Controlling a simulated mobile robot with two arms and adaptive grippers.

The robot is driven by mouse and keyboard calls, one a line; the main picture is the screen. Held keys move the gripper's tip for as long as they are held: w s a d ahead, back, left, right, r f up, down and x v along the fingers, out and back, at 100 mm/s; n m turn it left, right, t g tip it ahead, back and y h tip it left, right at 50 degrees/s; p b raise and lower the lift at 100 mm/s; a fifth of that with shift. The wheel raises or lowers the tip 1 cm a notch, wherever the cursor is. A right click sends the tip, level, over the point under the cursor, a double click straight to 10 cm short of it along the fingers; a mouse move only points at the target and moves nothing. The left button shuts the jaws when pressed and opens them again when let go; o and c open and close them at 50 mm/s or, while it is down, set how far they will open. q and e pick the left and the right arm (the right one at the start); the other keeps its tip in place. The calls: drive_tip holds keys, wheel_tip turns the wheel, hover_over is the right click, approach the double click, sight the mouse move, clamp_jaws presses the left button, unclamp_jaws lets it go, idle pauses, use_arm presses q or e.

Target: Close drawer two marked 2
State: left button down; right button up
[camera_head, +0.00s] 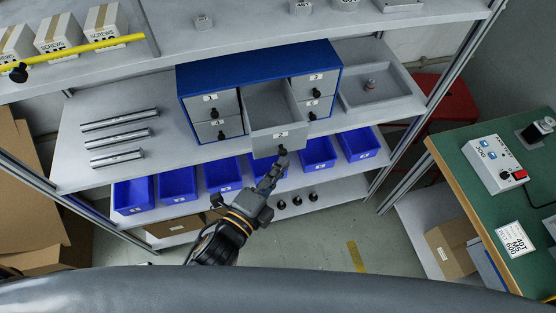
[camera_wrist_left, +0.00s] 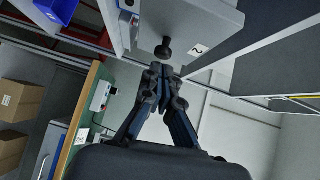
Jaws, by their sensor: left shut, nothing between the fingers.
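The blue drawer cabinet (camera_head: 255,62) stands on the middle shelf. Its drawer two (camera_head: 277,138), labelled 2, is pulled out at the top centre, and its inside looks empty. The drawer has a dark round knob (camera_head: 282,151). My left gripper (camera_head: 279,165) is just below and in front of that knob, fingers pointing up at it. In the left wrist view the shut fingertips (camera_wrist_left: 163,72) are close to the knob (camera_wrist_left: 164,48) on the drawer front (camera_wrist_left: 195,22); I cannot tell if they touch. My right gripper is not in view.
Blue bins (camera_head: 178,184) line the lower shelf. Metal profiles (camera_head: 120,137) lie left of the cabinet, and a grey tray (camera_head: 378,88) stands right of it. A green workbench (camera_head: 480,200) is at the right. Open floor (camera_head: 320,235) lies before the shelves.

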sight(262, 122)
use_arm(q)
drive_tip(key=shift+w+a, duration=0.15)
drive_tip(key=shift+w, duration=0.2)
drive_tip(key=w+a, duration=0.1)
drive_tip(key=w, duration=0.3)
drive_tip(key=w+a, duration=0.2)
drive_tip(key=w, duration=0.3)
drive_tip(key=w+a+p, duration=0.1)
drive_tip(key=w, duration=0.4)
drive_tip(key=shift+w+a, duration=0.2)
drive_tip(key=shift+a, duration=0.1)
drive_tip(key=shift+w+a, duration=0.1)
drive_tip(key=shift+w, duration=0.15)
drive_tip(key=shift+a+r, duration=0.1)
drive_tip(key=shift+w, duration=0.1)
